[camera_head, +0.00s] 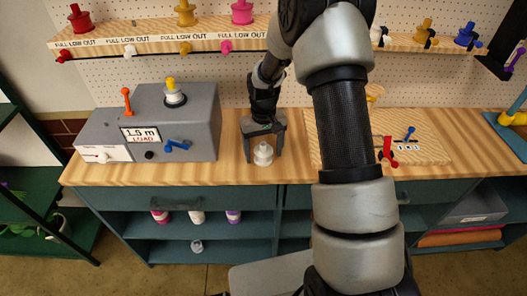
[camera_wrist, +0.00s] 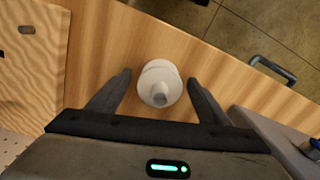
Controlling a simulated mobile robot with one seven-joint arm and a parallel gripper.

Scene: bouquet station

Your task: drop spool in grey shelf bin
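A white spool (camera_head: 263,154) stands upright on the wooden worktop, right of the grey machine. In the wrist view the spool (camera_wrist: 160,78) sits between the two fingers, with a visible gap on each side. My gripper (camera_head: 264,148) is open, pointing down around the spool without touching it; both fingers also show in the wrist view. A grey bin (camera_head: 478,206) with a label sits in the shelf opening under the worktop at the far right. Its inside is hard to make out.
The grey machine (camera_head: 192,118), with a yellow-topped spool and levers, stands left of my gripper. A wooden board (camera_head: 432,150) with red and blue levers lies to the right. Coloured spools line the upper shelf (camera_head: 150,44). Several more stand in the lower cabinet (camera_head: 140,226).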

